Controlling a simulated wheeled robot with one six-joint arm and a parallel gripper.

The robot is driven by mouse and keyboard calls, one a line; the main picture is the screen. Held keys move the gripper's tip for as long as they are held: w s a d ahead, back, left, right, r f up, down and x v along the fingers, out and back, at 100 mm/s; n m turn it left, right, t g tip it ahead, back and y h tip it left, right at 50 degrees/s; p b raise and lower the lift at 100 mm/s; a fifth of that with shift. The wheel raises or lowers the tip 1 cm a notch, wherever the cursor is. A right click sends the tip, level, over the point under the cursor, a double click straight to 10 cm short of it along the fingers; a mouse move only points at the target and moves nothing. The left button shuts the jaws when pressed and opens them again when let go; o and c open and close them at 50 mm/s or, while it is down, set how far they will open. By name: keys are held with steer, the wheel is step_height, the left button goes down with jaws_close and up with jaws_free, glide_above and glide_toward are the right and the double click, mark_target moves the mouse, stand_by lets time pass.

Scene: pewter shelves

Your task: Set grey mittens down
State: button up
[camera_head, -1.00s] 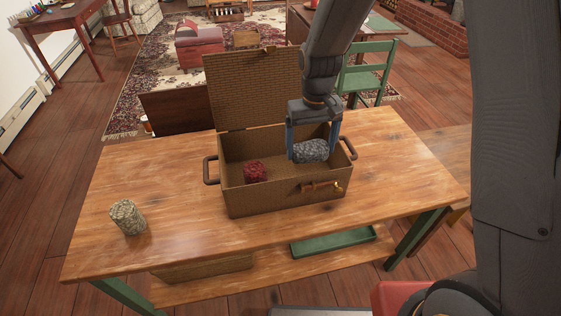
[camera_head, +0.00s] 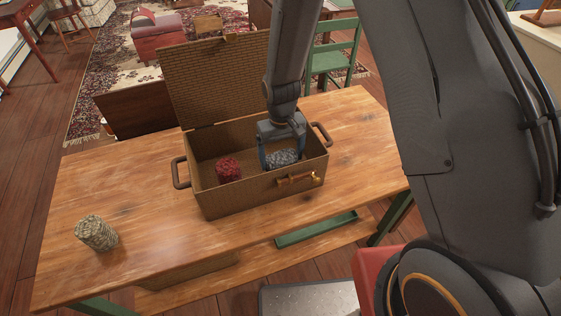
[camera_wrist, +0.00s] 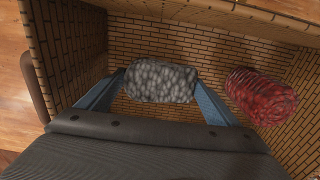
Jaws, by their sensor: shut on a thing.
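The grey mittens (camera_head: 281,158) are a rolled, speckled grey knitted bundle. They are inside the open wicker basket (camera_head: 250,193), toward its right end. My gripper (camera_head: 282,160) reaches down into the basket and is shut on the mittens. In the wrist view the grey mittens (camera_wrist: 160,82) sit between my two blue fingers, above or at the basket floor; I cannot tell whether they touch it. A red knitted roll (camera_head: 228,169) lies in the left part of the basket. It also shows in the wrist view (camera_wrist: 261,97), to the right of the mittens and apart from them.
The basket stands on a wooden table (camera_head: 150,225), its lid (camera_head: 220,80) open at the back. A beige knitted roll (camera_head: 96,233) stands on the table's left. A green tray (camera_head: 316,229) is on the lower shelf. The table's right side is clear.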

mark_target(281, 157)
steer(key=shift+f+p, duration=0.3)
steer(key=shift+f, duration=1.25)
steer(key=shift+f, duration=0.15)
steer(key=o, duration=0.9)
steer(key=shift+o, duration=0.2)
step_height(281, 157, up, 12)
steer(key=b, duration=0.3)
steer(key=s+d+r+m, duration=0.1)
steer(key=s+d+r, duration=0.3)
steer(key=s+d, duration=0.3)
steer(key=s+d+r+m+t, duration=0.1)
steer(key=s+d+r+m, duration=0.1)
steer(key=s+d+r, duration=0.3)
steer(key=s+d, duration=0.2)
steer(key=shift+s+d+r, duration=0.2)
steer(key=shift+s+r, duration=0.05)
steer(key=shift+s, duration=0.05)
